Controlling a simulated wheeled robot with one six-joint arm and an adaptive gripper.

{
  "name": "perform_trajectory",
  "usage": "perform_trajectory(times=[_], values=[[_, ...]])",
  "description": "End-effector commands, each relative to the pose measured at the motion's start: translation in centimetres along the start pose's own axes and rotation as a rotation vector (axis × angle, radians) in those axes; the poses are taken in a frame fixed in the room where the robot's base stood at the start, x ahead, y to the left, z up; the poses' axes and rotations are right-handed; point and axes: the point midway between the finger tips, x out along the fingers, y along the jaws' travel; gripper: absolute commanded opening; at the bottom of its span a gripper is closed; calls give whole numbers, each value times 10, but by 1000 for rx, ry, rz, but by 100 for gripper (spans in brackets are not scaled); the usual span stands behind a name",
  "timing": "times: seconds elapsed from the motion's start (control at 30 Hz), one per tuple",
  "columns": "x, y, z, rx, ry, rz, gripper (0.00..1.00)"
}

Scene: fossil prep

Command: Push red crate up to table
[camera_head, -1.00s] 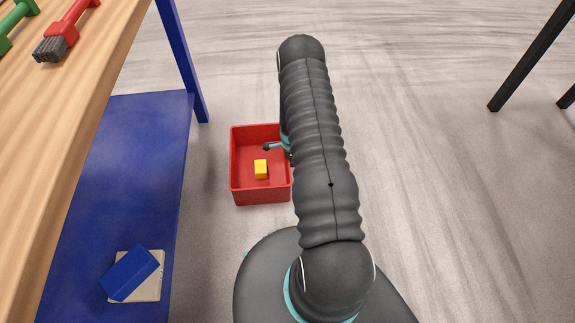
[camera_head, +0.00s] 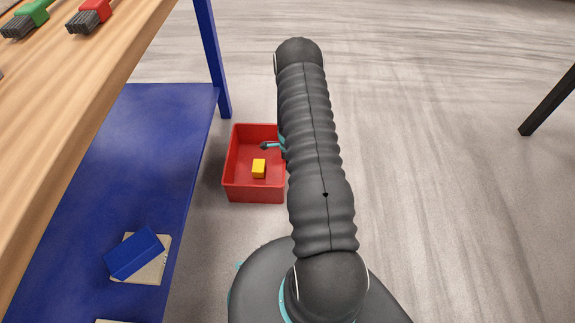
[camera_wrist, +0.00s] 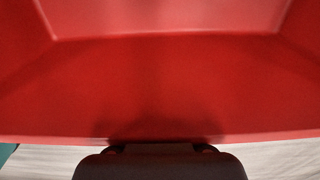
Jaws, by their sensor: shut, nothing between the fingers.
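The red crate (camera_head: 252,190) stands upright on the floor, to the right of the table (camera_head: 125,75). It holds a yellow block (camera_head: 258,168). A narrow strip of floor shows between the crate and the table's blue shelf and leg. In the head view my arm covers the crate's right side and most of my gripper (camera_head: 273,146). In the wrist view the crate's red wall (camera_wrist: 160,90) fills most of the picture. My gripper (camera_wrist: 160,148) is shut and empty, at the bottom edge of that wall; I cannot tell if it touches.
The table has a blue leg (camera_head: 212,60) and a low blue shelf (camera_head: 150,120). A blue block (camera_head: 134,253) lies on a beige slab (camera_head: 155,268) there. Red (camera_head: 89,17) and green (camera_head: 28,20) brushes lie on top. A dark leg (camera_head: 550,102) stands far right. Floor at right is clear.

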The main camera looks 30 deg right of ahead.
Motion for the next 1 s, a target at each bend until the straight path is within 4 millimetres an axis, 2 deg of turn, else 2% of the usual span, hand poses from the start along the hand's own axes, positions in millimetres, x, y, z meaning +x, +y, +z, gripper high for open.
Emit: perform_trajectory(times=[0.23,0.3,0.6,0.8,1.0], values=[[3,-6,-35,6,0,0,0],[-19,-7,-33,1,0,-2,0],[-76,-5,-27,-8,0,0,0],[-96,-5,-28,-7,0,0,0],[-100,-4,-29,-5,0,2,0]])
